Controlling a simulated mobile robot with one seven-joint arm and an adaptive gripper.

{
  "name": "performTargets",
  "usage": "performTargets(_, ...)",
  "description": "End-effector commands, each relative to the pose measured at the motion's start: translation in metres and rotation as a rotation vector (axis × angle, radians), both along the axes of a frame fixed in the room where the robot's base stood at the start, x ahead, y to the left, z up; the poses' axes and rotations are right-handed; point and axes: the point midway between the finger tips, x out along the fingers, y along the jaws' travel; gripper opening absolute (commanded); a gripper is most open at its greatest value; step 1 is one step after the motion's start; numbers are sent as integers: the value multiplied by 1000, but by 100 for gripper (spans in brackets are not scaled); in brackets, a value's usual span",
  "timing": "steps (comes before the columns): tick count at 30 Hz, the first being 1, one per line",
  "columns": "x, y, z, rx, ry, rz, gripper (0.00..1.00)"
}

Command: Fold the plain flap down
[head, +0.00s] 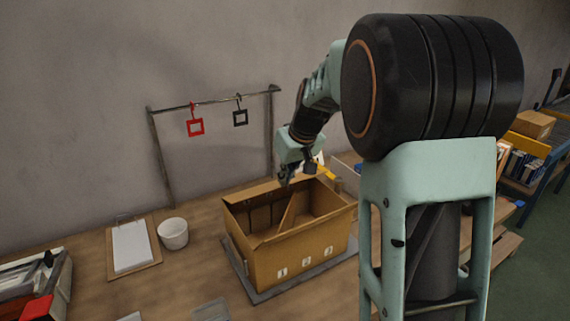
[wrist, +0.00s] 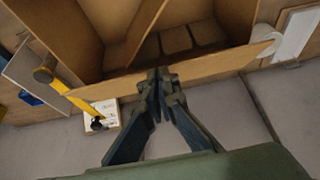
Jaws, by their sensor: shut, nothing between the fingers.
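An open cardboard box (head: 300,255) stands on the table, with white numbered labels on its front side and a divider inside. In the wrist view a plain tan flap (wrist: 215,65) runs slantwise along the box's near edge. The box interior with its divider (wrist: 135,35) lies beyond it. My gripper (head: 287,181) is shut and empty at the back edge of the box. In the wrist view its fingertips (wrist: 159,72) overlap the flap's edge; I cannot tell whether they touch it.
A grey mat (head: 268,297) lies under the box. A white cup (head: 173,234) and a clipboard (head: 131,246) stand to the left. Behind is a rail (head: 215,99) with red and black square tags. A yellow-handled tool (wrist: 68,95) is close beside the flap.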

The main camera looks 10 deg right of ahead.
Motion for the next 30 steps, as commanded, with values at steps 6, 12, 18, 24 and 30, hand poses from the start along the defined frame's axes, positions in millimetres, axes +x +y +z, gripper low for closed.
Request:
performTargets(6, -3, -1, -9, 0, 0, 0, 0)
performTargets(12, -3, -1, -9, 0, 0, 1, 0)
performTargets(18, -4, -2, -13, 3, -10, 0, 0)
performTargets(24, -6, -2, -21, 20, -54, 0, 0)
performTargets(30, -10, -4, -28, 33, -99, 0, 0)
